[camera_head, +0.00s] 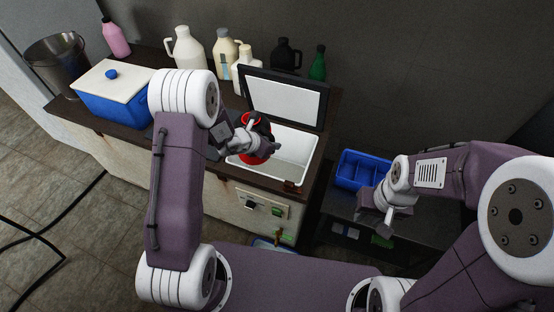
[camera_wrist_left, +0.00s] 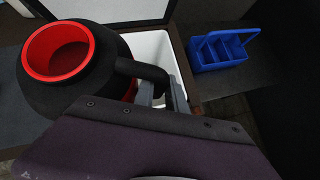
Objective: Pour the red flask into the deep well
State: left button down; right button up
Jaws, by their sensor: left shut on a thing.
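The red flask, black-bodied with a red rim and red inside, (camera_wrist_left: 103,82) fills the left of the left wrist view, its open mouth facing the camera. In the head view it is partly hidden by my left arm (camera_head: 246,121). My left gripper (camera_wrist_left: 162,93) is shut on its black side handle. It holds the flask over the left part of the white deep well (camera_head: 297,146), whose lid (camera_head: 286,98) stands open behind. I cannot tell the exact tilt or whether anything is inside. My right gripper (camera_head: 375,214) is away to the right, its jaw opening unclear.
A blue divided caddy (camera_head: 359,170) sits on a dark cart right of the counter. A blue cooler (camera_head: 112,97), a metal bucket (camera_head: 58,65) and several bottles line the counter's left and back. A dark hose (camera_head: 50,238) lies on the floor.

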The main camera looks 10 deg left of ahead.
pick_arm(q)
jog(key=s+d+f, duration=0.1)
jog(key=d+f, duration=0.1)
jog(key=d, duration=0.8)
jog(key=s+d+f+m, duration=0.1)
jog(key=s+d+f, duration=0.1)
jog(key=d, duration=0.8)
jog(key=shift+d+f+g+h, duration=0.2)
jog(key=shift+d+g+h, duration=0.1)
jog(key=shift+h, duration=0.1)
